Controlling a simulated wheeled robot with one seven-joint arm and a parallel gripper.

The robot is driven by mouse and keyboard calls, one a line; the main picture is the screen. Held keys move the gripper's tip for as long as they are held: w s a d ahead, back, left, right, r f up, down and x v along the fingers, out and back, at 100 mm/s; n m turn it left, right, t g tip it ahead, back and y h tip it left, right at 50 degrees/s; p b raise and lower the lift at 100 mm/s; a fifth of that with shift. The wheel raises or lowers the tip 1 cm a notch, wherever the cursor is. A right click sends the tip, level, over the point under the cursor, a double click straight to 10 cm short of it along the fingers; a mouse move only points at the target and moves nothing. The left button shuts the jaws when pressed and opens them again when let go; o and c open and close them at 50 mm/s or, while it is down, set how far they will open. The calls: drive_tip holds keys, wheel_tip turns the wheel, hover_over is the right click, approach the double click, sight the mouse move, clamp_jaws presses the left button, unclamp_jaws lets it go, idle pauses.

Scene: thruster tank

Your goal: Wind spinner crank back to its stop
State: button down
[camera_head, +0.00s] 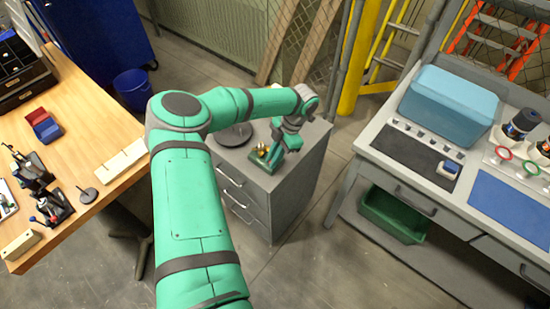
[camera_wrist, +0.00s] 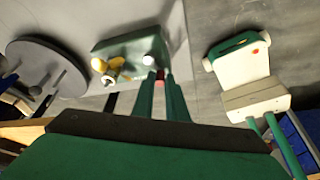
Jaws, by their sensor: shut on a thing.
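The spinner is a green box with brass fittings. It stands on top of the grey cabinet in the head view (camera_head: 258,168) and shows at upper centre in the wrist view (camera_wrist: 122,46). A white knob and a small reddish end sit on its near side. My gripper (camera_head: 277,149) is right at the spinner. In the wrist view my gripper's two green fingers (camera_wrist: 162,88) are close together around the reddish end, which appears to be the crank handle (camera_wrist: 161,84). The fingers are shut on it. The crank arm and its stop are mostly hidden, so the crank's angle is unclear.
A dark round disc stand (camera_head: 235,135) is beside the spinner, also in the wrist view (camera_wrist: 30,62). The grey cabinet (camera_head: 285,190) has little free top. A wooden bench (camera_head: 100,130) is at left, a grey workbench (camera_head: 385,155) at right, with open floor between cabinet and workbench.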

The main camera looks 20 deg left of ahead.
drive_tip(key=shift+a+m+t+y, duration=0.25)
drive_tip(key=shift+m+t, duration=0.15)
drive_tip(key=shift+m, duration=0.65)
drive_tip(key=shift+a+m+t+y, duration=0.2)
drive_tip(key=shift+m+t, duration=0.2)
drive_tip(key=shift+m, duration=0.65)
drive_tip(key=c, duration=1.8)
unclamp_jaws()
drive_tip(key=shift+o, duration=0.2)
drive_tip(key=v, duration=1)
drive_tip(key=shift+r, duration=0.4)
drive_tip(key=shift+w+d, duration=0.1)
